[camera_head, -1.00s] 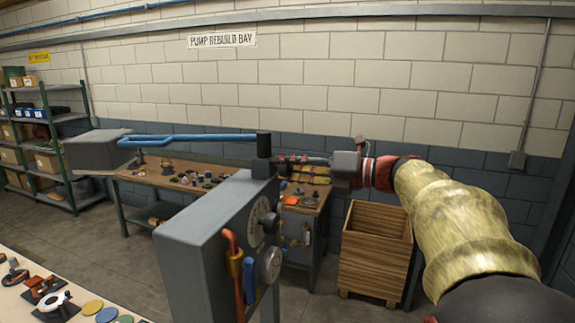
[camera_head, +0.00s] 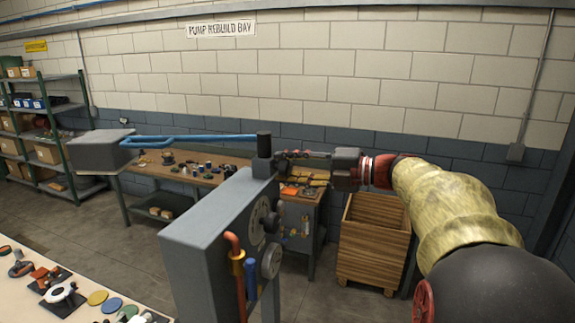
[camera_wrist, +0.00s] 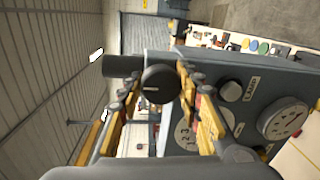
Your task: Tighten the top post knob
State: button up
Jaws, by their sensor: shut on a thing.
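The top post (camera_head: 264,146) is a dark upright cylinder on the top edge of the grey casing (camera_head: 200,228). In the wrist view it lies sideways as a dark cylinder (camera_wrist: 120,66). The top post knob (camera_wrist: 160,85) is a dark round knob with a pale index line, facing the wrist camera. My gripper (camera_head: 283,160) reaches in from the right at the post's height. In the wrist view my gripper (camera_wrist: 160,78) has one yellow-and-grey finger on each side of the knob, shut on it. The knob is hidden in the head view.
An orange pipe (camera_head: 237,265) stands in front. A blue bar (camera_head: 195,139) runs behind the post. A wooden crate (camera_head: 372,247) stands below my arm.

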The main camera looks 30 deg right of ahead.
dwell(0.3)
jog(key=o, duration=1.1)
jog(key=shift+o, duration=0.3)
jog(key=f+v, duration=0.1)
jog(key=v, duration=1.1)
jog(key=shift+r, duration=0.4)
